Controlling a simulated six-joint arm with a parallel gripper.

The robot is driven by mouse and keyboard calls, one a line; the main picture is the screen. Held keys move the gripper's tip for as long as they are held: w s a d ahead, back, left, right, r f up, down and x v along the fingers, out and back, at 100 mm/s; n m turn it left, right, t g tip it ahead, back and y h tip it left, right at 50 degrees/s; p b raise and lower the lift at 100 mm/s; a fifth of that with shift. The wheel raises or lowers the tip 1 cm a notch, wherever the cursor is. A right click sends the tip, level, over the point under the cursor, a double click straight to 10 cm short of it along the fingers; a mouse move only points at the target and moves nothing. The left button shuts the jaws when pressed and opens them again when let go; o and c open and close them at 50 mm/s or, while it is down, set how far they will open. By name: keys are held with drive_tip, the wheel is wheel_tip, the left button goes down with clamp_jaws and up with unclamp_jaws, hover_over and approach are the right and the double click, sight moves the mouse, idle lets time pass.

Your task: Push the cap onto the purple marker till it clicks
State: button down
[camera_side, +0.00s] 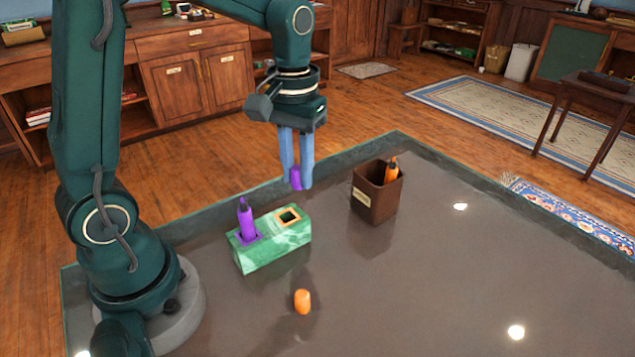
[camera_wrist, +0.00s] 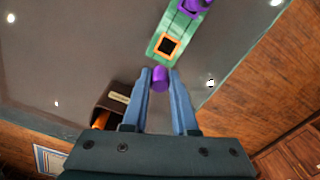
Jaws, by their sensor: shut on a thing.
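The purple marker (camera_side: 246,220) stands upright, tip up and uncapped, in the purple-rimmed slot of a green block (camera_side: 275,245). In the wrist view the marker (camera_wrist: 193,6) is at the top edge, partly cut off, on the green block (camera_wrist: 183,28). My gripper (camera_side: 296,183) is shut on the purple cap (camera_side: 296,177), above the table and right of the marker in the side view. The cap (camera_wrist: 160,76) also shows between the fingertips in the wrist view. The cap and the marker are apart.
The block's orange-rimmed slot (camera_side: 288,217) is empty. An orange cap (camera_side: 302,301) stands on the table in front of the block. A brown bin (camera_side: 377,192) holding an orange marker (camera_side: 391,168) stands to the right. The table's right side is clear.

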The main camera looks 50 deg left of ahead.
drive_tip(key=shift+s, duration=0.1)
drive_tip(key=shift+s, duration=0.35)
wheel_tip(320, 180, up, 8)
hover_over(247, 228)
drive_tip(key=shift+w+a, duration=0.2)
drive_tip(key=shift+a, duration=0.2)
drive_tip(key=shift+r, duration=0.15)
drive_tip(key=shift+a+f, duration=0.1)
drive_tip(key=shift+f, duration=2.6)
drive_tip(key=shift+f, duration=1.55)
drive_tip(key=shift+c, duration=0.7)
unclamp_jaws()
